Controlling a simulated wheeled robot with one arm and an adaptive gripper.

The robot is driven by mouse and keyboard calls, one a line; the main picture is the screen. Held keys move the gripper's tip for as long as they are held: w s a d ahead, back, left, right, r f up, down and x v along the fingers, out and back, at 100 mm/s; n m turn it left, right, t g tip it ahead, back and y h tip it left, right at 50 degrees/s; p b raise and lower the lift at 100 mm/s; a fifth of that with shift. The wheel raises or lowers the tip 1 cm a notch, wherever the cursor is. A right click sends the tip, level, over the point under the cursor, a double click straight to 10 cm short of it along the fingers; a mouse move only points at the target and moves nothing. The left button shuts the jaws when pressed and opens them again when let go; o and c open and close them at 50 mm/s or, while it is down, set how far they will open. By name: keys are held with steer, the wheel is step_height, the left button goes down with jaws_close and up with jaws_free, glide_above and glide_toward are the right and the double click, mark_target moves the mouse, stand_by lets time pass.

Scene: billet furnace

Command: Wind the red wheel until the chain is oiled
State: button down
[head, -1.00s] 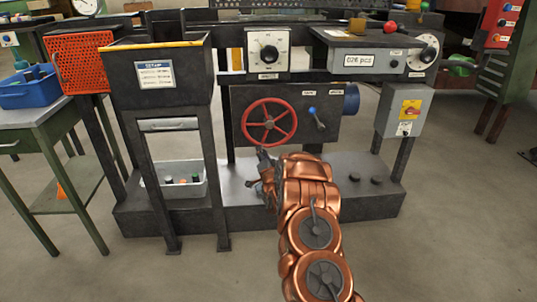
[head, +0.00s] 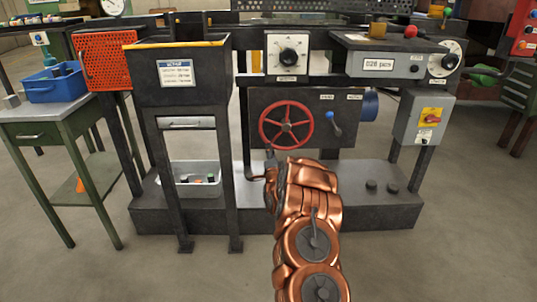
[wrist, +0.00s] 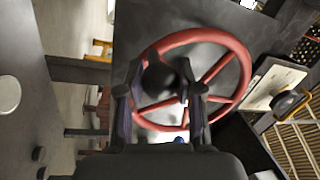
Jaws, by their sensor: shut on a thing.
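The red wheel (head: 286,105) is spoked and stands upright on the dark front panel of the machine. It also shows in the wrist view (wrist: 240,62). My gripper (head: 270,158) is at the wheel's lower left in the head view, mostly hidden by my copper arm. In the wrist view my gripper (wrist: 162,98) has its two fingers on either side of a dark round knob (wrist: 160,80) in front of the wheel's rim, and is shut on it. The exact finger contact is hard to see. I cannot make out a chain.
A blue-tipped lever (head: 332,119) sits right of the wheel. A dial (head: 288,54) is above it. A grey switch box (head: 424,118) hangs at the right. A pale bin (head: 190,187) stands at lower left. A green table (head: 52,112) is further left. The front floor is clear.

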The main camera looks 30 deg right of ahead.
steer(key=shift+a, duration=0.1)
steer(key=c, duration=0.7)
jaws_free()
steer(key=shift+c, duration=0.2)
steer(key=v, duration=1.2)
